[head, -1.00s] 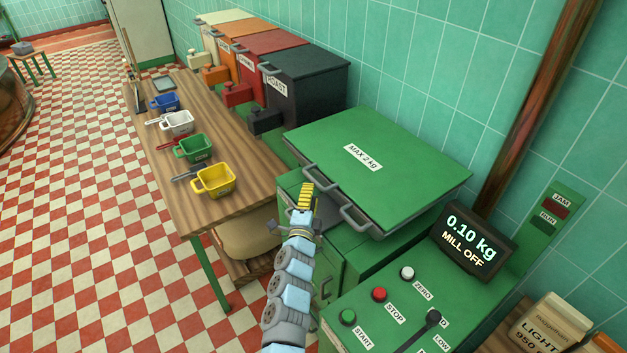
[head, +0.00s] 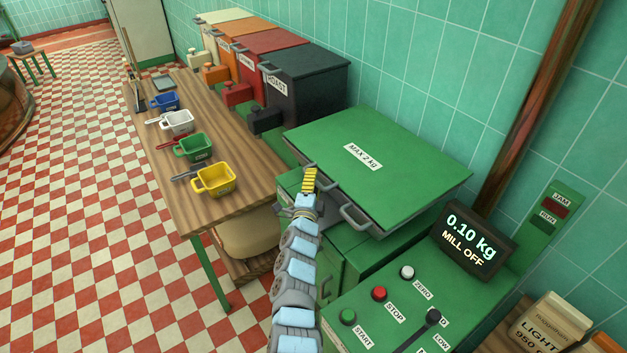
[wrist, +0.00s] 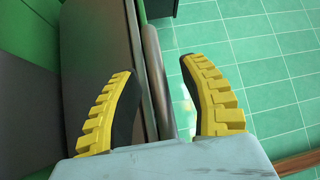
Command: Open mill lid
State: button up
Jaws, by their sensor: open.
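The green mill lid (head: 395,165), labelled MAX 2 kg, lies flat and closed on the green mill (head: 345,262). Two grey handles stick out from its front edge; the near handle (head: 357,218) is clear of my arm. My gripper (head: 309,178) is at the far handle and covers most of it in the head view. In the wrist view my gripper (wrist: 160,95) is open, with a grey handle bar (wrist: 155,80) running between its yellow-ridged fingers. The bar looks closer to the left finger. I cannot tell whether either finger touches it.
A control panel (head: 385,318) with buttons and a lever is at the near right, beside a display (head: 473,238) reading 0.10 kg, MILL OFF. Left is a wooden table (head: 165,150) with several coloured scoops. Dark bin (head: 307,85) and tiled wall stand behind.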

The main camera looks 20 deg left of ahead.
jog(key=shift+s, duration=0.1)
grip_shut()
dwell(0.3)
